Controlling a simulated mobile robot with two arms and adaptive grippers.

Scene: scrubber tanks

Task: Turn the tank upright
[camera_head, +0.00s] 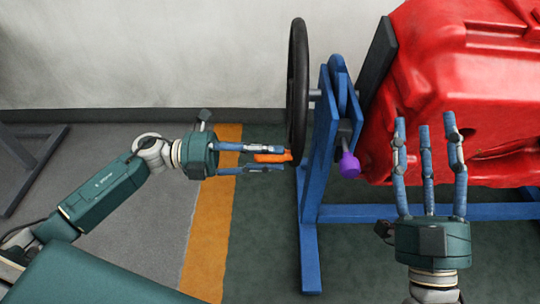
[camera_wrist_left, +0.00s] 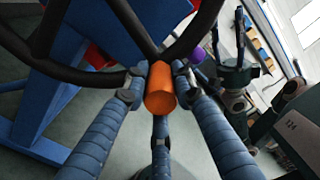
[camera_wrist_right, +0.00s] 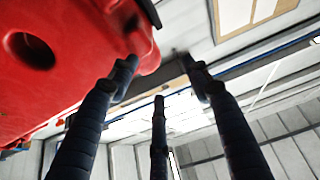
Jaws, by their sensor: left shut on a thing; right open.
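The red tank (camera_head: 450,75) is held on a blue stand (camera_head: 318,160) at the upper right in the head view; its right part is cut off. A black handwheel (camera_head: 298,85) stands on the stand's left side with an orange handle (camera_head: 272,157). My left gripper (camera_head: 284,161) is shut on the orange handle, which also shows between the fingers in the left wrist view (camera_wrist_left: 160,90). My right gripper (camera_head: 427,122) is open, its fingers in front of the tank in the head view. In the right wrist view the tank (camera_wrist_right: 60,60) fills the upper left beside the fingers.
A purple knob (camera_head: 349,165) sticks out of the stand between the wheel and the tank. The stand's blue lower bar (camera_head: 370,213) runs along behind my right gripper.

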